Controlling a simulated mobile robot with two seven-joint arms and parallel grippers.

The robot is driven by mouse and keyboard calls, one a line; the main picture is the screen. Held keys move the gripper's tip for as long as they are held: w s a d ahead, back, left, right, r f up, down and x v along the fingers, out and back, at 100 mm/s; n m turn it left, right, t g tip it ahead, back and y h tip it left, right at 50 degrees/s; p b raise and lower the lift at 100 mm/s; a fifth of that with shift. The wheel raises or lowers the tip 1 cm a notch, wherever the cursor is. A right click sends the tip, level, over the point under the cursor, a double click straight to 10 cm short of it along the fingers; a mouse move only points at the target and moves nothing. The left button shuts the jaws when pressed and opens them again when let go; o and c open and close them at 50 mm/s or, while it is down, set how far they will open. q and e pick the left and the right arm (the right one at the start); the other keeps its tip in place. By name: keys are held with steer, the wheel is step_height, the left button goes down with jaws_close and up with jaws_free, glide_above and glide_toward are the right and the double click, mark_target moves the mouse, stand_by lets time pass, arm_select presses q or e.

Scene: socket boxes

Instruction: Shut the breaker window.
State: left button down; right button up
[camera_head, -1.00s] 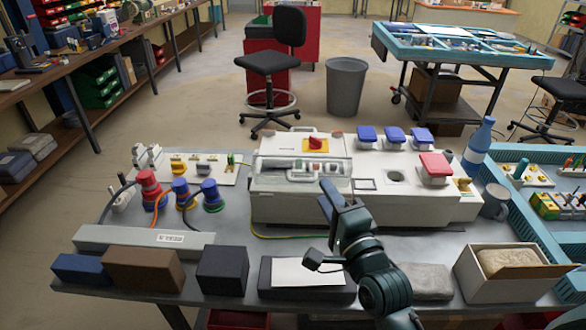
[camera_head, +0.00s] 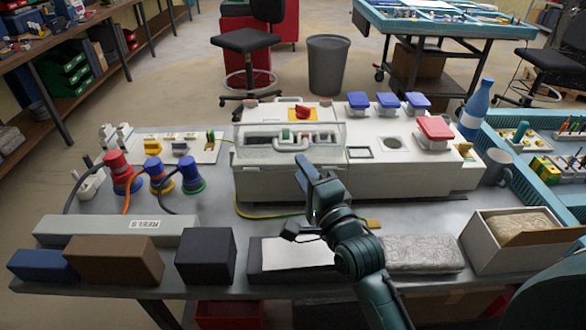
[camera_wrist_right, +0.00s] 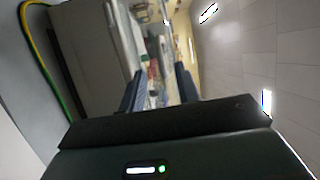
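The breaker window (camera_head: 262,142) is a clear cover with a pale frame on the front of the left part of a white socket box (camera_head: 400,170). Switches show through it. It seems to stand tilted away from the box, but I cannot tell its exact angle. My right gripper (camera_head: 312,178) is just in front of the box, below the right half of the window. In the right wrist view its two fingers (camera_wrist_right: 162,85) are apart with nothing held between them, and clear pane edges show beyond. I cannot tell whether a finger touches the window. My left gripper is out of view.
A red knob (camera_head: 302,111) sits on top of the box, with blue-lidded sockets (camera_head: 388,102) and a red-lidded one (camera_head: 435,130) to the right. Plugs with cables (camera_head: 157,175) stand at left. Dark blocks (camera_head: 205,257) and an open carton (camera_head: 512,240) line the front edge.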

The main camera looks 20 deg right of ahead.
steer(key=shift+w+a+r+b, duration=0.1)
steer(key=shift+w+a+b, duration=0.2)
steer(key=shift+w, duration=1.05)
steer(key=shift+w+a+r+b, duration=0.1)
steer(key=shift+w+b, duration=0.3)
steer(key=shift+w, duration=0.95)
steer(key=shift+c, duration=0.4)
steer(key=shift+d, duration=0.1)
jaws_close()
